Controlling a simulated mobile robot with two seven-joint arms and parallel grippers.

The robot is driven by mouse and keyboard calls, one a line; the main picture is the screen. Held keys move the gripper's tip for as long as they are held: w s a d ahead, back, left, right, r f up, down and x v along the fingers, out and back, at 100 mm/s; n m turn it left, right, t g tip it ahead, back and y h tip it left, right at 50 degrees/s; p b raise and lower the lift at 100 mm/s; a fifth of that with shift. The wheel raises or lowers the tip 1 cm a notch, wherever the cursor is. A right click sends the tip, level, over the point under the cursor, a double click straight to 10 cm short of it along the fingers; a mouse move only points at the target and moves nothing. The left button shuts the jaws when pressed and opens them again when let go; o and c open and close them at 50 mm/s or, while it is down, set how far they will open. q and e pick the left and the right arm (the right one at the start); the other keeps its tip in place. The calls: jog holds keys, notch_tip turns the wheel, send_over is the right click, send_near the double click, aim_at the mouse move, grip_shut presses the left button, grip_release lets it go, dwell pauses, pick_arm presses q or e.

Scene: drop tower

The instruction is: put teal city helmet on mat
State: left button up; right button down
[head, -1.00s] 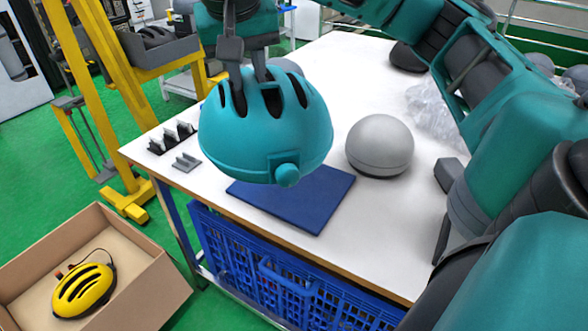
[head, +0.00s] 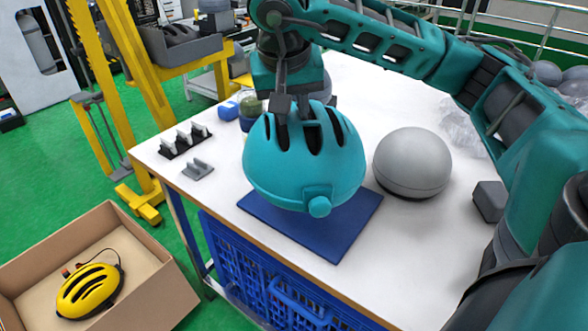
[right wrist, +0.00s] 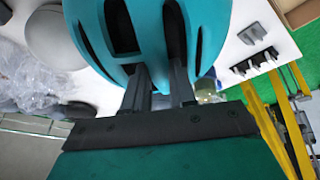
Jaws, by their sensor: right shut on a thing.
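The teal city helmet (head: 305,165) is in my right gripper (head: 296,112), whose fingers reach into the vents on its top. The helmet also fills the upper part of the right wrist view (right wrist: 150,30), with the fingers (right wrist: 160,85) shut on it. In the head view the helmet overlaps the back of the blue mat (head: 330,238), which lies flat on the white table. I cannot tell whether the helmet touches the mat or hangs just above it. A round knob sticks out at the helmet's near side. My left gripper is not in view.
A grey dome (head: 412,162) stands on the table close to the right of the mat. A small grey bracket (head: 197,169) and a black rack (head: 185,140) are at left. A cardboard box (head: 100,245) with a yellow helmet (head: 88,290) stands at lower left. Plastic wrap lies at back right.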

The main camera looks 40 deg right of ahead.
pick_arm(q)
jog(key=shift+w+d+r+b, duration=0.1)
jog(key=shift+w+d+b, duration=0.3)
jog(key=shift+b, duration=0.1)
pick_arm(e)
notch_tip(320, 180, down, 11)
jog(key=shift+r, duration=0.2)
